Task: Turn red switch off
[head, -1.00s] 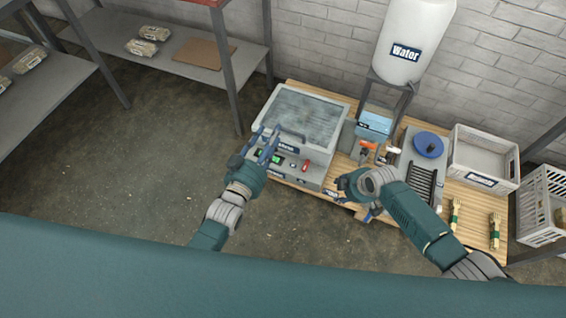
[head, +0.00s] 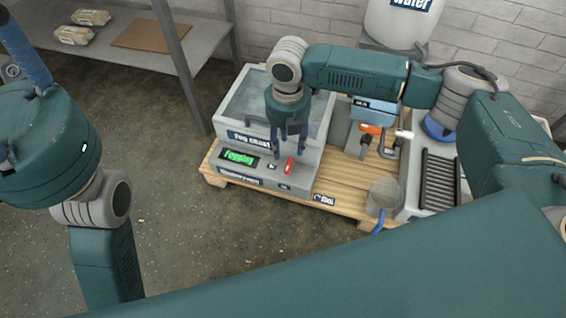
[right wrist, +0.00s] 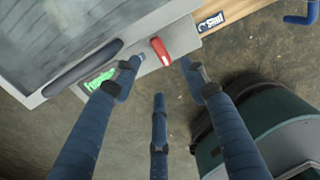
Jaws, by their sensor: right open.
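The red switch (head: 290,166) stands on the sloped front panel of the grey fog chamber (head: 315,160), right of a green lit display (head: 238,158) that reads "Fogging". My right gripper (head: 288,152) points down at the panel with its fingers spread, close to the switch. In the right wrist view, the red switch (right wrist: 160,50) shows just beyond the gap between the open, empty fingers (right wrist: 160,68); I see no clear contact. My left gripper (head: 24,48) shows only in part at the upper left edge, with a blue finger raised.
The chamber stands on a wooden pallet-like top (head: 340,190). A grey cup (head: 383,193) and a roller tray (head: 438,180) are to its right. A white water tank (head: 400,22) stands behind. A shelf with packages (head: 92,17) is at the back left. The floor at left is clear.

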